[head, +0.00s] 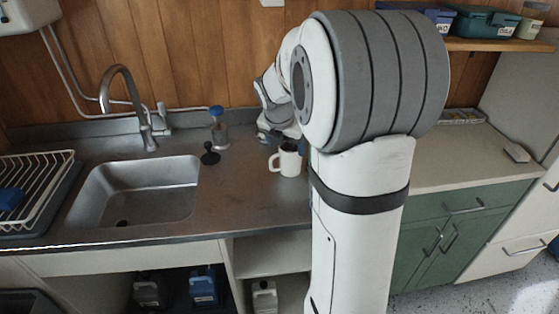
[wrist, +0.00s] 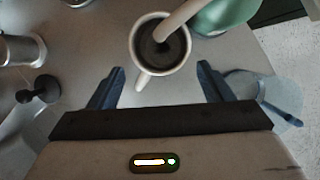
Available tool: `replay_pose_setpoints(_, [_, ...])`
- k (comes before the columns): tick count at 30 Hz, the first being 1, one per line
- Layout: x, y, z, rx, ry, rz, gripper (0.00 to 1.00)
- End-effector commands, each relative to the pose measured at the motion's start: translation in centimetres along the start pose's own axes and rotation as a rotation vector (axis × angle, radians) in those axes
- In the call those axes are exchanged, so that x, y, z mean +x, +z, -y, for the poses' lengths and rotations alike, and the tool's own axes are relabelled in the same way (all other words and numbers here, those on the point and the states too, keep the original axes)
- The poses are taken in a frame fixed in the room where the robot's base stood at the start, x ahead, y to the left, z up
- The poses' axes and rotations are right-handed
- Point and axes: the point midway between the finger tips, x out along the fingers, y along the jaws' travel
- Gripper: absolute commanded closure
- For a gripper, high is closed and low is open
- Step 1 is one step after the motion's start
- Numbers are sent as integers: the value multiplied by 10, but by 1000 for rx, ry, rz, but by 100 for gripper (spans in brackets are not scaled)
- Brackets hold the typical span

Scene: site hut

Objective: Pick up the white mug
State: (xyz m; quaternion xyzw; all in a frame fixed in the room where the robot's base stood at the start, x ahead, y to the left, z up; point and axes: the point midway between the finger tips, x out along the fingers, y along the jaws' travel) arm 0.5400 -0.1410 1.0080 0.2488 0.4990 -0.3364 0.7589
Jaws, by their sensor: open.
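The white mug (head: 289,161) stands upright on the steel counter, left of my arm, with its handle toward the left in the head view. In the wrist view the mug (wrist: 135,44) is seen from above, with a dark inside and its handle pointing down toward my gripper (wrist: 162,85). My gripper is open and empty. Its fingers are spread to either side of the handle's line, short of the mug's body. A pale curved bar (wrist: 188,18) crosses over the mug's opening, beside a green rounded object (wrist: 228,14). I cannot tell what that bar belongs to.
A black knobbed tool (head: 210,155) and a blue-topped clear bottle (head: 218,130) stand left of the mug. A clear container (wrist: 272,92) is right of my gripper in the wrist view.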

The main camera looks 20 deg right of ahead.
Motion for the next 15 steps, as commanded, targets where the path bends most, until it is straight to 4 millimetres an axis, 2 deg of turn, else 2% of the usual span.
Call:
replay_pose_setpoints(11, [41, 4, 1, -52, -6, 0, 27])
replay_pose_setpoints(15, [63, 4, 2, -51, -6, -1, 27])
